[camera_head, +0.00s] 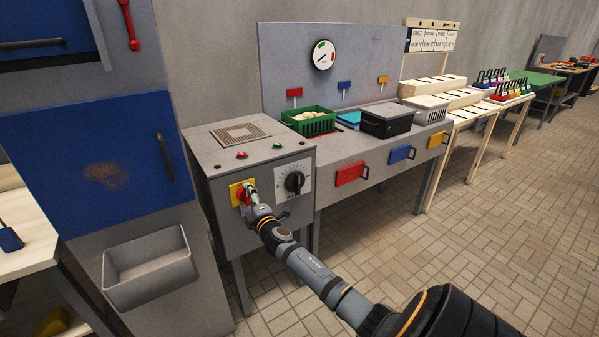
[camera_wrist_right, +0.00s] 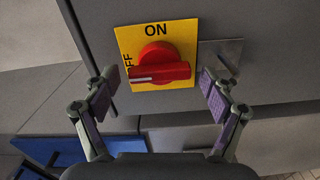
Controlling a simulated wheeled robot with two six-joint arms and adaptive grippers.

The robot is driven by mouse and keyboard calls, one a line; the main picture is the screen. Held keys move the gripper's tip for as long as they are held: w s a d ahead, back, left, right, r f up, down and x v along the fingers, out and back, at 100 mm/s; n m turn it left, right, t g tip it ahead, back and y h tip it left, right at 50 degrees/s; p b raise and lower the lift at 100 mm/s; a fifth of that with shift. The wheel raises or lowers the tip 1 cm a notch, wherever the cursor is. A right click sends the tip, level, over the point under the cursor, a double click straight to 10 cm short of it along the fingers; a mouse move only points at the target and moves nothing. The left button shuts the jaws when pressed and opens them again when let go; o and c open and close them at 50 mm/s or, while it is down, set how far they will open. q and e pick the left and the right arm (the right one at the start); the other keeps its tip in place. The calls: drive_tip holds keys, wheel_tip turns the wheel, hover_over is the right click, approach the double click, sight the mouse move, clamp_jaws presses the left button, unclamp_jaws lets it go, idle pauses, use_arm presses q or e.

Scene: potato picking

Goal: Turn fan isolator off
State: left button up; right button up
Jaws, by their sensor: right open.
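The fan isolator is a red rotary switch (camera_wrist_right: 162,66) on a yellow plate (camera_wrist_right: 184,28) in the right wrist view. The plate reads ON at the top and OFF at the left. The handle lies level, and its white mark is at the left end, by OFF. My right gripper (camera_wrist_right: 158,82) is open, with one finger on each side of the handle and gaps to both ends. In the head view the yellow plate (camera_head: 234,194) is on the front of a grey cabinet, and my right gripper (camera_head: 251,191) partly hides the switch. My left gripper is out of view.
A grey bin (camera_head: 150,268) hangs at the left. A bench with a green basket (camera_head: 309,124) and a black box (camera_head: 387,122) adjoins at the right.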

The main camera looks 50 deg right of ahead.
drive_tip(key=m+b, duration=0.1)
drive_tip(key=m, duration=0.3)
drive_tip(key=shift+f, duration=0.1)
drive_tip(key=m+b, duration=0.1)
drive_tip(key=m, duration=0.3)
drive_tip(key=shift+m, duration=0.4)
drive_tip(key=m, duration=0.4)
drive_tip(key=shift+d, duration=0.1)
drive_tip(key=m, duration=0.3)
drive_tip(key=shift+r+m+b, duration=0.2)
drive_tip(key=shift+m+b, duration=0.2)
drive_tip(key=b+v, duration=0.2)
drive_tip(key=v, duration=0.8)
drive_tip(key=s+d+f+g+p, duration=0.3)
drive_tip(key=f+p, duration=0.1)
drive_tip(key=f, duration=0.4)
drive_tip(key=s+d+f+g+p, duration=0.3)
drive_tip(key=f+p, duration=0.1)
drive_tip(key=f, duration=0.5)
drive_tip(key=s+a+f+n+g+p, duration=0.1)
drive_tip(key=s+f+g+p, duration=0.3)
drive_tip(key=s+f, duration=0.8)
drive_tip(key=shift+s+a+f+y+p, duration=0.35)
drive_tip(key=shift+f+p, duration=0.15)
drive_tip(key=shift+f, duration=0.3)
